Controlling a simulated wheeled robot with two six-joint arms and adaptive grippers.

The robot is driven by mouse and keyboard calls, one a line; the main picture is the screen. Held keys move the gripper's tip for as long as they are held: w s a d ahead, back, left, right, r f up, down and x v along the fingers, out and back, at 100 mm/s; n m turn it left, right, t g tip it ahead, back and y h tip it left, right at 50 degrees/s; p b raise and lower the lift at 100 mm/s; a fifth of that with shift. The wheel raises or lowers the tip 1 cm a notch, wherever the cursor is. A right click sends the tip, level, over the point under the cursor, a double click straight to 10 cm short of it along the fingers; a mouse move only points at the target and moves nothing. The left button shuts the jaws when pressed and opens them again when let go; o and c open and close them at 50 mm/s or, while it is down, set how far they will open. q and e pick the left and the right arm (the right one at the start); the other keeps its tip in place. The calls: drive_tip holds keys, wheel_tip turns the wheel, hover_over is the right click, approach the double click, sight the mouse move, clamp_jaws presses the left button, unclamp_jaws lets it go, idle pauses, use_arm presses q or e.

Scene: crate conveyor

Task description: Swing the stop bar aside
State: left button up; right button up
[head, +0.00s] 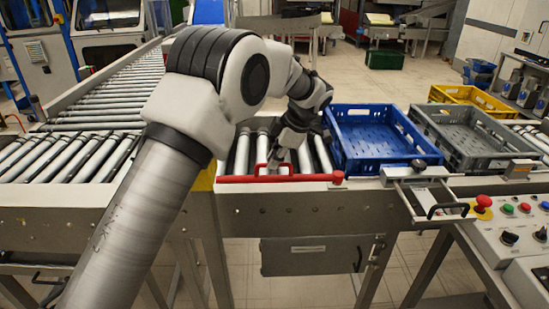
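The red stop bar (310,178) lies along the front rail of the roller conveyor, with a round red knob-like end at its right. A small raised red handle (262,169) stands on it left of its middle. My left gripper (278,160) points down over the rollers, right at this handle. Its fingers are small and partly hidden, so I cannot tell whether they are open, closed or touching the handle. My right gripper is not in view.
A latch with a black handle (447,209) and a control panel (520,228) are at the front right.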

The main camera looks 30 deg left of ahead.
use_arm(q)
drive_tip(key=o, duration=0.3)
drive_tip(key=shift+s+f, duration=0.2)
drive_tip(key=shift+f, duration=0.15)
drive_tip(key=shift+o, duration=0.2)
drive_tip(key=shift+r, duration=0.1)
drive_tip(key=v, duration=1.1)
drive_tip(key=shift+r, duration=0.4)
drive_tip(key=shift+d, duration=0.2)
